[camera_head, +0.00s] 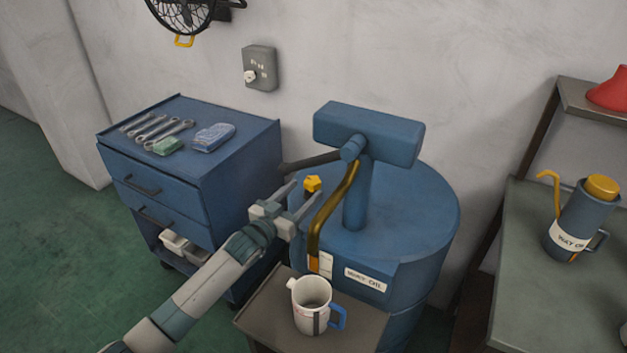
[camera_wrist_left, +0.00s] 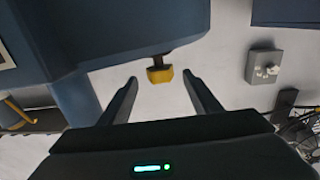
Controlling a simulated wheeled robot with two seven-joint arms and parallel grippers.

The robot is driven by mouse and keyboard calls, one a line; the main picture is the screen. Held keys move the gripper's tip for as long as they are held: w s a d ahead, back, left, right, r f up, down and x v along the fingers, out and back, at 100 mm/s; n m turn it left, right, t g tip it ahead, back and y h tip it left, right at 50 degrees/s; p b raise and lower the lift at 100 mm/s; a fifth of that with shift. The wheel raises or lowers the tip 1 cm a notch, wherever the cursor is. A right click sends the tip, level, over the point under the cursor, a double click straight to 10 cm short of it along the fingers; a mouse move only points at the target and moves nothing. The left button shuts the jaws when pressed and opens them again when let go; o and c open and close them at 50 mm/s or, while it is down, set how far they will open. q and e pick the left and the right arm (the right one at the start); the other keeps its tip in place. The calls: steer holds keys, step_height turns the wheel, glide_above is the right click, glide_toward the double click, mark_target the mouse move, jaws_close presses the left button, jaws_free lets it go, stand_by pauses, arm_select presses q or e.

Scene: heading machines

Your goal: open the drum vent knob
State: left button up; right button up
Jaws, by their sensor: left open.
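The drum vent knob (camera_head: 313,184) is a small yellow knob at the left edge of the blue drum (camera_head: 420,205) top. My left gripper (camera_head: 305,194) is open, with its fingers pointing at the knob from the front left. In the left wrist view, the yellow knob (camera_wrist_left: 160,75) on its dark stem shows between and slightly beyond the spread fingertips of my left gripper (camera_wrist_left: 160,80). No contact with the knob is visible. My right gripper is out of view.
A blue pump head (camera_head: 368,135) with a curved brass spout (camera_head: 330,212) and dark handle stands on the drum. A white mug (camera_head: 310,310) sits on a small stand in front. A tool cabinet (camera_head: 230,180) is at left, a shelf (camera_head: 540,300) at right.

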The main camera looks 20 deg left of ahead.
mark_target(308, 187)
arm_select(q)
steer(key=x, duration=0.4)
steer(key=shift+w, duration=0.15)
steer(key=shift+w+d+p, duration=0.1)
steer(key=shift+w+p, duration=0.2)
steer(key=shift+w, duration=0.05)
steer(key=shift+w+d, duration=0.15)
steer(key=shift+w, duration=0.4)
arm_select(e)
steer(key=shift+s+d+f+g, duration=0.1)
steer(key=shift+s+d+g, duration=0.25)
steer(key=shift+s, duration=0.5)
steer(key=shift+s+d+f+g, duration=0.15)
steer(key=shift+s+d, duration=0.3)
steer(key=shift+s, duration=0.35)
arm_select(q)
steer(key=c, duration=1.1)
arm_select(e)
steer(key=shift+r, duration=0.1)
